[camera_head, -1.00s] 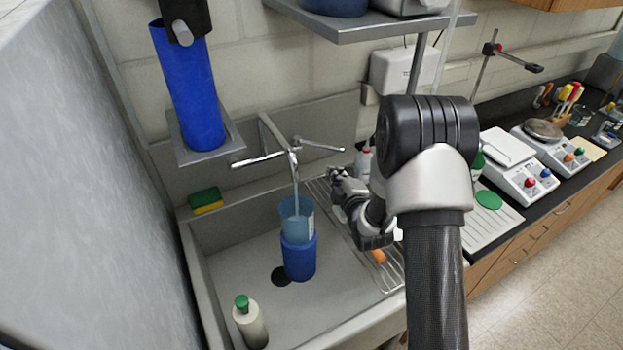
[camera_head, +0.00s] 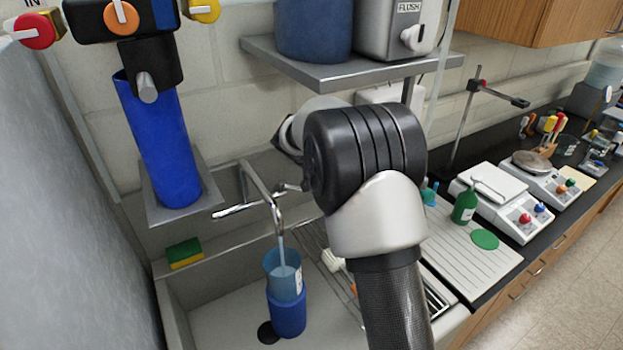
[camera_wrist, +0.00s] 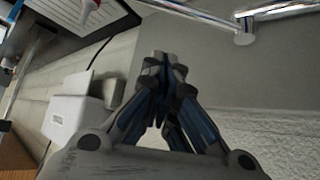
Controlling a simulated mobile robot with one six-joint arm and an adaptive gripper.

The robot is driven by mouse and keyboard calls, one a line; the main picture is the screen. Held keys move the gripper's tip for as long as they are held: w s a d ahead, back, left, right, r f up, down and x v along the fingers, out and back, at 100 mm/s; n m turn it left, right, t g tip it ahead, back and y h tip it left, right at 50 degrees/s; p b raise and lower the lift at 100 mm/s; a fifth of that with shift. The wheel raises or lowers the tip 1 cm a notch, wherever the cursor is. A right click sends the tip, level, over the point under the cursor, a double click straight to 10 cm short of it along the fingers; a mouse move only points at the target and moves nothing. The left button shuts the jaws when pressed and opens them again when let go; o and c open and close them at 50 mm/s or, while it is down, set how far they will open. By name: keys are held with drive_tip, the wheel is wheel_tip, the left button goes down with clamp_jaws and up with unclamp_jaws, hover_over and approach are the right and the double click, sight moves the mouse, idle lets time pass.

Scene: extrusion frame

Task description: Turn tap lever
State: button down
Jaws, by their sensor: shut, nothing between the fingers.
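The chrome tap (camera_head: 270,196) stands at the back of the sink with a lever to the left (camera_head: 236,211) and one to the right, partly hidden by my arm. Water runs from its spout into a light blue beaker (camera_head: 282,272), which sits in or on a darker blue cup (camera_head: 288,316). In the wrist view, a chrome bar of the tap (camera_wrist: 284,10) shows at the top right. My gripper (camera_wrist: 166,72) is shut and empty, apart from that bar. In the head view my arm hides the gripper.
A blue cylinder (camera_head: 160,150) stands on a small shelf left of the tap. A metal shelf (camera_head: 350,68) overhangs at the back. A sponge (camera_head: 185,252) lies on the sink's back left rim. A wire rack (camera_head: 330,280) lies right of the cup.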

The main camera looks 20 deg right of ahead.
wheel_tip(320, 180, down, 8)
drive_tip(key=w+d, duration=0.2)
drive_tip(key=shift+r, duration=0.15)
idle(0.5)
drive_tip(key=shift+m+b, duration=0.3)
drive_tip(key=shift+b, duration=0.2)
